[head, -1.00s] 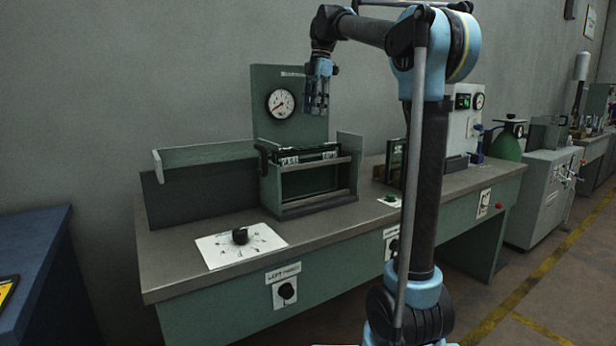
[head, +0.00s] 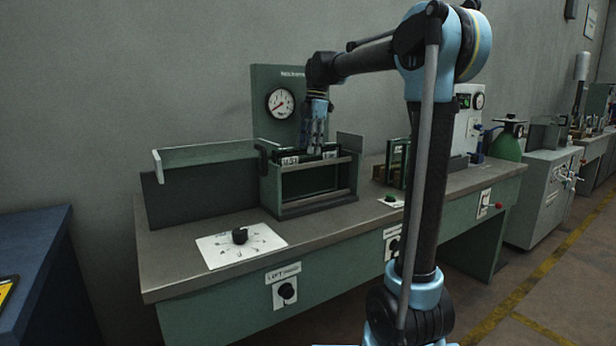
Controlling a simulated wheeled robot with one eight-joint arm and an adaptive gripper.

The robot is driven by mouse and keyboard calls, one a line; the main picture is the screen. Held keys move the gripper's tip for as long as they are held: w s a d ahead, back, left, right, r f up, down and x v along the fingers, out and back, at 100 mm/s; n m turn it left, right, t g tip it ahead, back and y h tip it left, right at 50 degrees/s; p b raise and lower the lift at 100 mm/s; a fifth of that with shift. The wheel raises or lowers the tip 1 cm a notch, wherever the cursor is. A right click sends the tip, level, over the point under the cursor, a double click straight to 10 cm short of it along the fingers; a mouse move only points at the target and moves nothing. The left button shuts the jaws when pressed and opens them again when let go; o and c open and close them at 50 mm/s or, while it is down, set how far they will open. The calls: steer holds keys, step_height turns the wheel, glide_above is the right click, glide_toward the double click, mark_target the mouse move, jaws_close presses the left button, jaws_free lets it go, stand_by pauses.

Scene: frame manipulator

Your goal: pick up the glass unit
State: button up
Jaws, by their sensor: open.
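The glass unit (head: 290,159) appears to be the dark-framed pane with white labels on its top edge, standing upright in the green metal fixture (head: 309,208) on the bench. Its lower part sits behind the fixture's front bars. My gripper (head: 316,148) points down right at the top edge of the unit, right of its middle. The fingers are open, and the tips are close to the edge. I cannot tell whether they touch it or straddle it.
A green panel with a round gauge (head: 281,103) stands close behind my gripper. A raised green lid or shelf (head: 205,156) is to the left. A white dial plate (head: 240,245) lies on the bench (head: 180,280). Another framed rack (head: 397,163) stands to the right.

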steer(key=shift+s+a+f, duration=0.1)
steer(key=shift+a+f, duration=0.05)
steer(key=shift+f, duration=0.65)
jaws_close()
steer(key=shift+r, duration=0.1)
step_height(320, 180, up, 18)
stand_by(0.4)
steer(key=shift+r, duration=1.95)
